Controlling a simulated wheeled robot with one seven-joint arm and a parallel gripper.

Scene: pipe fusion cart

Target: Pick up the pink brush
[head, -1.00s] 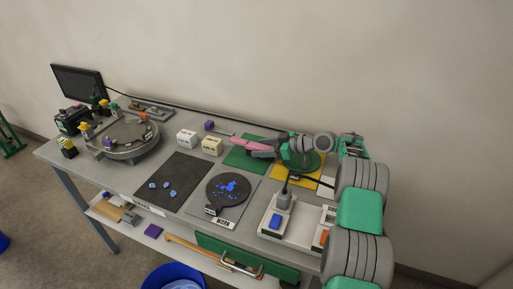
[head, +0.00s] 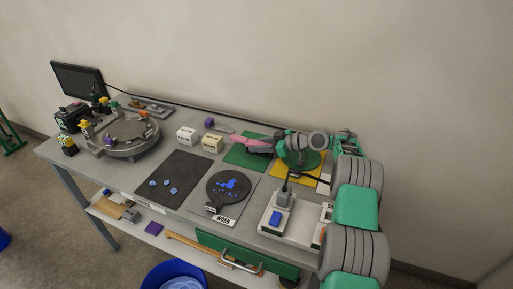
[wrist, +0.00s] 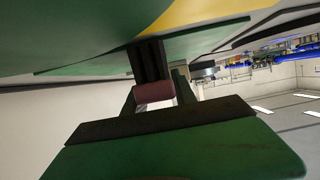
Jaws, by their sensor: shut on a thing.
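The pink brush (head: 249,141) shows in the head view over the green mat at the back of the cart, its pink part pointing left. My gripper (head: 264,148) reaches in from the right and is shut on it. In the wrist view a dull pink block, part of the brush (wrist: 155,92), sits between the dark fingers of my gripper (wrist: 158,100). The fingers hide the rest of the brush. I cannot tell how far it is from the green mat (head: 240,160).
Two small boxes (head: 212,142) and a purple-ended tool (head: 210,123) lie left of the brush. A dark mat (head: 178,185) with blue bits and a black round paddle (head: 228,188) are nearer. A grey socket unit (head: 290,220) stands front right. The wall is behind.

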